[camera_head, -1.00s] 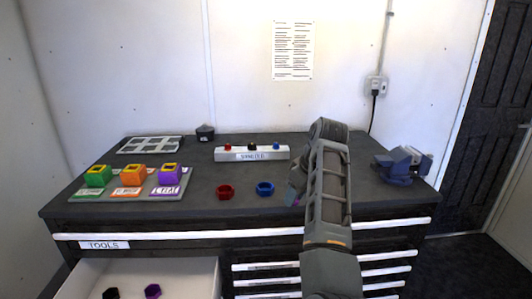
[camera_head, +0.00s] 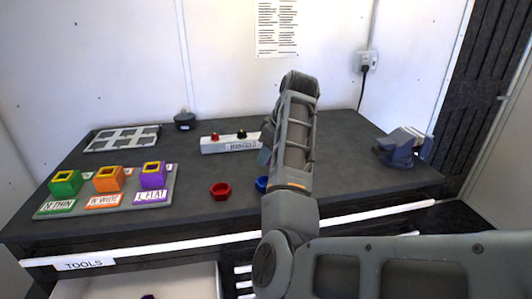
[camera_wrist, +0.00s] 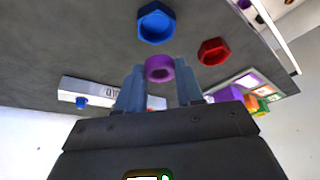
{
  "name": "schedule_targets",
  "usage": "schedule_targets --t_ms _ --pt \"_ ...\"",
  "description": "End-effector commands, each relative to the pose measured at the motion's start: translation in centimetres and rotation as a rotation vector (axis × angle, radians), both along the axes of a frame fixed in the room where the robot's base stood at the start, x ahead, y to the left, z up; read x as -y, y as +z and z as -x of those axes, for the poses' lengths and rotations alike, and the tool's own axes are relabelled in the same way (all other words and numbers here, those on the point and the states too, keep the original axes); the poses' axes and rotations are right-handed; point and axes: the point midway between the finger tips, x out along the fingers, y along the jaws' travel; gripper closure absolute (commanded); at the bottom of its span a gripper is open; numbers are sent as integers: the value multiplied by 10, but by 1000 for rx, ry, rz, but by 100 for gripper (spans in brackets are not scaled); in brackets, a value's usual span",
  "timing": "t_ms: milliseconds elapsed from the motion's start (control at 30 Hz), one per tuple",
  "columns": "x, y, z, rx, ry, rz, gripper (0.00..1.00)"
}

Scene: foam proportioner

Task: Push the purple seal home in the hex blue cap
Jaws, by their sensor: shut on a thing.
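The purple seal (camera_wrist: 159,69) is a ring with an open centre, held between the two fingers of my gripper (camera_wrist: 160,80) in the wrist view. My gripper is shut on it. The hex blue cap (camera_wrist: 155,23) lies on the bench top, open side showing, apart from the seal. In the head view the blue cap (camera_head: 261,184) is partly hidden behind my arm. The fingers and the seal are mostly hidden behind my arm there too.
A red hex cap (camera_head: 220,191) sits left of the blue one. A white manifold block (camera_head: 228,144) stands behind. Green, orange and purple bins stand on a tray (camera_head: 107,202) at left. A vise (camera_head: 403,148) is at right. The tools drawer (camera_head: 135,281) is open in front.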

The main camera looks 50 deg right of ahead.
Motion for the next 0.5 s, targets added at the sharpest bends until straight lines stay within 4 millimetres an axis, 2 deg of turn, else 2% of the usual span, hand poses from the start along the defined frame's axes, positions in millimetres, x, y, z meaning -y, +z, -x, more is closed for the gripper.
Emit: schedule_targets --t_ms 500 --pt "0 -42 0 -1 -1 1 92"
